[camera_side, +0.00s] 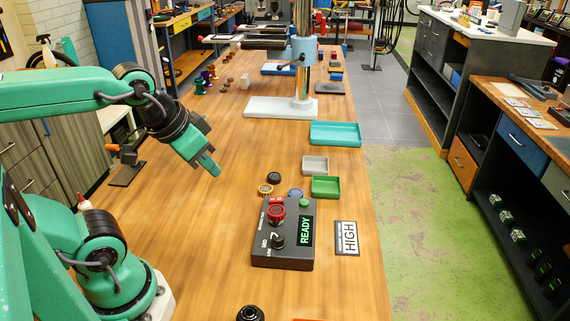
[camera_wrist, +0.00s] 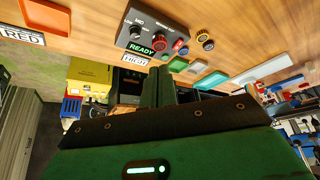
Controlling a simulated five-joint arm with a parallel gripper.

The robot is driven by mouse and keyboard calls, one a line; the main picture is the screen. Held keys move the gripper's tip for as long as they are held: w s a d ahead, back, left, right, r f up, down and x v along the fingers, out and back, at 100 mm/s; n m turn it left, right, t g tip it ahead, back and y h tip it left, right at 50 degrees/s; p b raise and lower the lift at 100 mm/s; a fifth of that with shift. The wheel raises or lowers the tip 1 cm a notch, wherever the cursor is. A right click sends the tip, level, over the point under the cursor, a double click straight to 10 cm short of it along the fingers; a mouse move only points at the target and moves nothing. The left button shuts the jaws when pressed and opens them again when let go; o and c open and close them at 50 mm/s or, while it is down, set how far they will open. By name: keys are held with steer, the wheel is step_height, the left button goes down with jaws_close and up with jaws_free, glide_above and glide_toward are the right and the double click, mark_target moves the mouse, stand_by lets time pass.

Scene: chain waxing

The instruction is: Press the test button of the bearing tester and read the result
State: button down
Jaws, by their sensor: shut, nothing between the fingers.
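The bearing tester (camera_side: 265,250) is a dark grey box on the bench, its display (camera_side: 306,230) lit green with "READY". It carries a black selector knob (camera_side: 277,240), a red ring-shaped part (camera_side: 276,213), a red piece behind that and a small green button (camera_side: 305,202) at the far right corner. In the wrist view the tester (camera_wrist: 168,24) shows near the top, its display (camera_wrist: 140,49) also reading "READY". My gripper (camera_side: 214,172) is shut and empty, above the bench to the left of and beyond the tester, apart from it. It also shows in the wrist view (camera_wrist: 158,76).
A "HIGH" card (camera_side: 347,238) lies right of the tester. Black (camera_side: 274,177), yellow (camera_side: 265,190) and blue (camera_side: 295,193) rings lie behind it. Green (camera_side: 325,187), grey (camera_side: 315,165) and teal (camera_side: 335,133) trays stand beyond. A press base (camera_side: 280,107) stands farther back. The bench left of the tester is clear.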

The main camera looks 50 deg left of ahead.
steer(key=shift+w, duration=0.15)
steer(key=n+t, duration=0.4)
steer(key=n, duration=0.5)
glide_above(300, 205)
step_height(300, 205, down, 9)
steer(key=shift+d+f, duration=0.1)
steer(key=shift+f+m, duration=0.1)
steer(key=shift+m, duration=0.2)
steer(key=shift+f, duration=4.3)
